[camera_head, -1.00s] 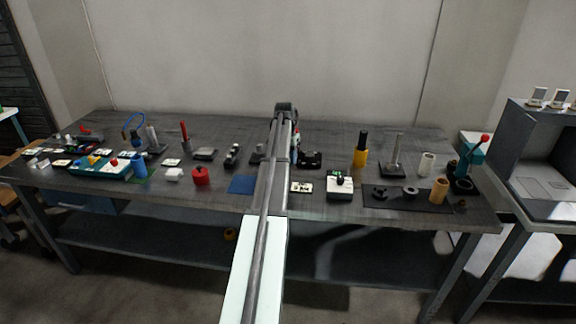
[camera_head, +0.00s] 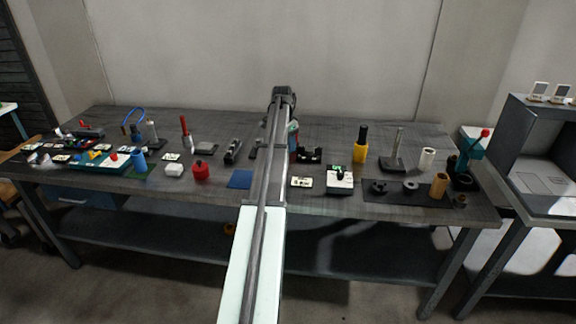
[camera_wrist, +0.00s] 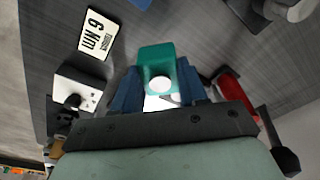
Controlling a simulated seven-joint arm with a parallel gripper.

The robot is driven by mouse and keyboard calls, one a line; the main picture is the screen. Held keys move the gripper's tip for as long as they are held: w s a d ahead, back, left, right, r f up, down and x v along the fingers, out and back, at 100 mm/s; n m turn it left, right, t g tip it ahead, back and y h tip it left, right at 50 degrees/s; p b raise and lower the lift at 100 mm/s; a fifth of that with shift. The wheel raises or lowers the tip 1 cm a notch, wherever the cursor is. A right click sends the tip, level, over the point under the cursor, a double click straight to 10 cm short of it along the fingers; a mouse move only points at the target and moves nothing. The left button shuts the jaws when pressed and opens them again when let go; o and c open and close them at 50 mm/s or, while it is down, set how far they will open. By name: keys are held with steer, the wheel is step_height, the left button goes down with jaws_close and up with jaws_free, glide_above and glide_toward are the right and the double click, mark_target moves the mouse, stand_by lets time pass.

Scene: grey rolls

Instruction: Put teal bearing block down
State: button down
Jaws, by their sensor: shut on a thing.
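The teal bearing block (camera_wrist: 156,57) is in the wrist view, between the two blue fingers of my gripper (camera_wrist: 159,78). My gripper is shut on it. A round white spot shows on the block's near part, and the fingers and gripper body hide its lower part. In the head view my arm hides most of the gripper; a small teal patch beside the arm (camera_head: 294,127) may be the block. I cannot tell whether the block touches the table (camera_head: 330,135).
The wrist view shows a 6 Nm card (camera_wrist: 97,31), a white box with a black knob (camera_wrist: 76,91) and a red object (camera_wrist: 232,92) around the gripper. In the head view, a yellow-based black tool (camera_head: 361,146) and a post on a stand (camera_head: 396,150) are to the right.

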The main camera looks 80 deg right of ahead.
steer(key=shift+f, duration=4.4)
steer(key=shift+f, duration=0.1)
steer(key=c, duration=0.6)
jaws_free()
steer(key=r, duration=0.8)
steer(key=w+a+r, duration=0.1)
steer(key=r, duration=0.3)
steer(key=shift+r, duration=0.1)
steer(key=shift+w, duration=0.1)
